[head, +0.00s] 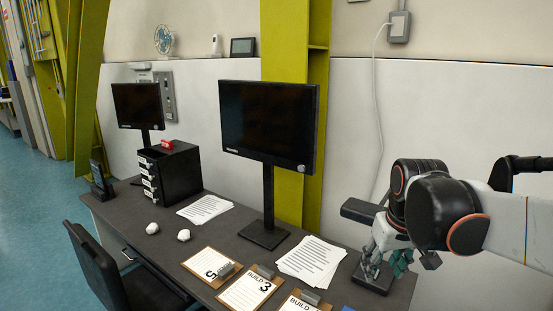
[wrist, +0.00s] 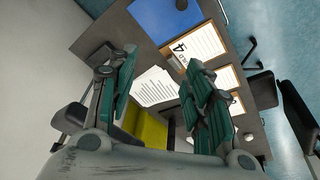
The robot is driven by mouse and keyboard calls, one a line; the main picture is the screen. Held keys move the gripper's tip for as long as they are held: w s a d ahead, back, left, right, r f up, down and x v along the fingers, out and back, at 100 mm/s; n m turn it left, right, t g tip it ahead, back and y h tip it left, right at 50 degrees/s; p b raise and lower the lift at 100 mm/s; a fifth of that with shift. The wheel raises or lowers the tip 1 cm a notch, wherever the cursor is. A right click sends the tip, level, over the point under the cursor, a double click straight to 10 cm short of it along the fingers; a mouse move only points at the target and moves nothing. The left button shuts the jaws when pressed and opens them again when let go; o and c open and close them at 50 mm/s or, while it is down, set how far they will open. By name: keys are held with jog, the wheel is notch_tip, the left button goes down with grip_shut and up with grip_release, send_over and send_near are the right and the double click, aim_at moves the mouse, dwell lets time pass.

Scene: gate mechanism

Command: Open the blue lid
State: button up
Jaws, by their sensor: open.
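A flat blue rectangular panel (wrist: 165,18) lies at the desk's edge, at the top of the wrist view. It is the only large blue piece on the desk; I cannot tell whether it is hinged or raised. In the head view only a sliver of blue (head: 347,308) shows at the bottom edge. My gripper (head: 384,262) is over the right end of the desk, apart from the blue panel. In the wrist view my gripper (wrist: 160,62) has its green fingers spread, with nothing held between them.
The dark desk (head: 225,215) carries a monitor (head: 268,125), paper sheets (head: 312,260), clipboards (head: 250,290) and a black drawer unit (head: 175,175). A dark base (head: 372,279) stands close under my gripper. A black chair (head: 98,268) stands at the desk's front.

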jog(key=s+a+f+t, duration=0.1)
jog(key=s+t, duration=0.1)
jog(key=s, duration=0.5)
jog(key=s+a+f+m+t, duration=0.1)
jog(key=s+a, duration=0.1)
jog(key=s, duration=0.5)
jog(key=shift+a+t, duration=0.15)
jog(key=shift+t, duration=0.25)
jog(key=shift+s, duration=0.1)
jog(key=c, duration=0.4)
grip_shut()
jog(key=shift+a, duration=0.15)
